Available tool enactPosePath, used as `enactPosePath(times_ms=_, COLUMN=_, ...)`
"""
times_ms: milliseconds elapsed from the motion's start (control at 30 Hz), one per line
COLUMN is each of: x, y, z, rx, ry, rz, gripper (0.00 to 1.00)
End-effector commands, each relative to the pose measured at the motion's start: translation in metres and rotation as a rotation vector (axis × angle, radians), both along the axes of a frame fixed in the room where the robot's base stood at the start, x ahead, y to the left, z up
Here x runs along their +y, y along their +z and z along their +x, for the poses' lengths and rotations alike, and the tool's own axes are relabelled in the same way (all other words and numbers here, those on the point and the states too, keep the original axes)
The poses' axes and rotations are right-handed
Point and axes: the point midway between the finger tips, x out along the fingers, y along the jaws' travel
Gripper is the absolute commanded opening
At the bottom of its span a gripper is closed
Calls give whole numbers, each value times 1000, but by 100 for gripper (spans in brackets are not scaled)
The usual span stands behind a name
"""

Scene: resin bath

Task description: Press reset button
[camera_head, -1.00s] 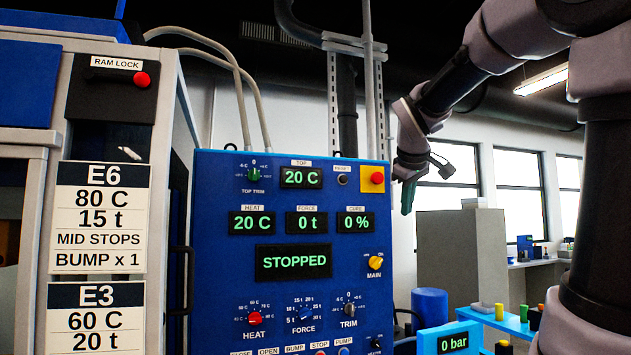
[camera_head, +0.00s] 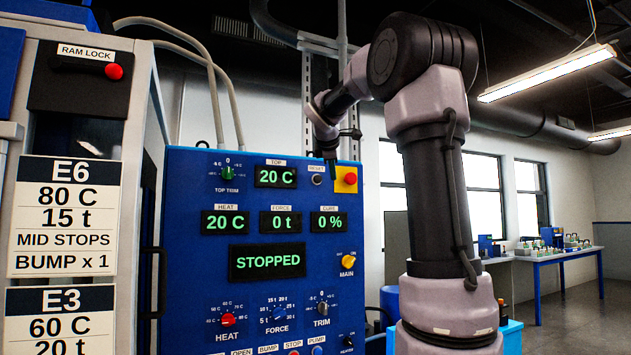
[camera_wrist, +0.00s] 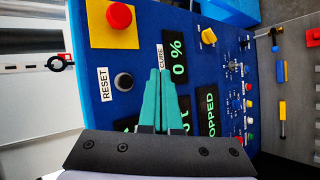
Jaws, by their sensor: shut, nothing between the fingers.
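The reset button (camera_head: 317,180) is a small dark round button under a white RESET label, near the top right of the blue control panel (camera_head: 190,255). In the wrist view the button (camera_wrist: 124,82) lies left of the fingers, beside its RESET label. My gripper (camera_wrist: 160,72) has teal fingers closed together with nothing between them. The fingers point over the panel, between the button and the CURE display. In the head view my gripper is small and dark at the panel's top edge. I cannot tell how far the fingertips are from the panel.
A red button on a yellow plate (camera_head: 346,180) sits close beside the reset button. The panel also carries a STOPPED display (camera_head: 267,262), a yellow MAIN knob (camera_head: 348,261) and several dials. A press with a RAM LOCK handle (camera_head: 90,68) stands at left.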

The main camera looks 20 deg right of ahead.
Motion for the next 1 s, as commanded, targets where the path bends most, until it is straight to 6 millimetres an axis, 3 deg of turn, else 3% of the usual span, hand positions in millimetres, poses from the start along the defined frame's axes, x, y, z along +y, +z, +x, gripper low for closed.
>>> enactPosePath(times_ms=267, x=0, y=-1, z=16, rx=1, ry=-1, rz=2, gripper=0)
enactPosePath(times_ms=700, x=3, y=-1, z=74, rx=0, ry=2, rz=3, gripper=0)
enactPosePath(times_ms=1000, x=3, y=-1, z=88, rx=0, ry=-1, rz=2, gripper=0)
